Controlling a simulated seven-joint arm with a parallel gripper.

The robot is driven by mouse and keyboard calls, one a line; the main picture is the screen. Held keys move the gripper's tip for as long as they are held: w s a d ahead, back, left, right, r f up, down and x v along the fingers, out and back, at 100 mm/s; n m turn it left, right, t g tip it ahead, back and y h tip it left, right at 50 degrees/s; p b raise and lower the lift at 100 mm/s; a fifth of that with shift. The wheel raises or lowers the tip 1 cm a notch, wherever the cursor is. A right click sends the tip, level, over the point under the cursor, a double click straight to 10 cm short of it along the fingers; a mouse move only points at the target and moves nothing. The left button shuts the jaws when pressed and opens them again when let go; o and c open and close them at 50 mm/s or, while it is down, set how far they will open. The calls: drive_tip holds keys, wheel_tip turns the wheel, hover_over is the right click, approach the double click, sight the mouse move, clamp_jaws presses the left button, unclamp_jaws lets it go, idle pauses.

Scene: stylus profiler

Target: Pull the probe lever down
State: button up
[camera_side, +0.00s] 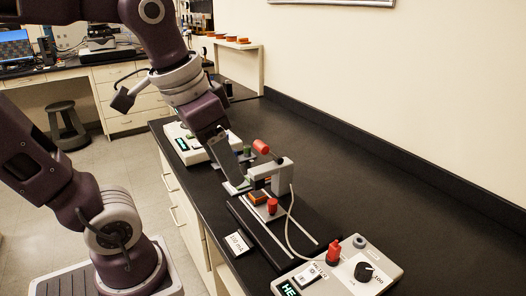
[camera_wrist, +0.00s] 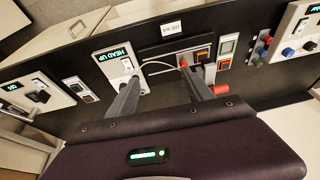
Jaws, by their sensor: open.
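The stylus profiler (camera_side: 283,175) stands on the black bench, with a pale bracket over a stage. A lever with a red grip (camera_side: 261,147), which looks like the probe lever, sticks up and out from its head. In the wrist view the red grip (camera_wrist: 221,89) lies just right of the right finger, outside the jaws. My gripper (camera_side: 241,180) is beside the profiler head, left of the lever; its fingers (camera_wrist: 163,76) are spread, with nothing seen between them. Whether a finger touches the profiler is unclear.
A control box (camera_side: 340,272) with a red knob and black dial stands at the front; its display reads HEAD UP in the wrist view (camera_wrist: 112,54). A cable joins it to the profiler. A card (camera_side: 238,243) lies near the bench edge. The bench right of the profiler is clear.

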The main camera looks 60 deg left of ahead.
drive_tip(key=w+a+r+g, duration=0.2)
drive_tip(key=w+a+g, duration=0.25)
drive_tip(key=w, duration=0.45)
drive_tip(key=g, duration=0.2)
approach(261, 143)
drive_tip(key=s+d+f, duration=0.3)
drive_tip(key=shift+g, duration=0.95)
drive_tip(key=w+a+f, duration=0.2)
drive_tip(key=a+f, duration=0.1)
drive_tip(key=shift+w+a+f, duration=0.15)
drive_tip(key=shift+a+f, duration=0.05)
drive_tip(key=shift+f, duration=0.05)
drive_tip(key=x, duration=0.6)
drive_tip(key=shift+d+f, duration=0.1)
drive_tip(key=shift+f, duration=0.35)
clamp_jaws()
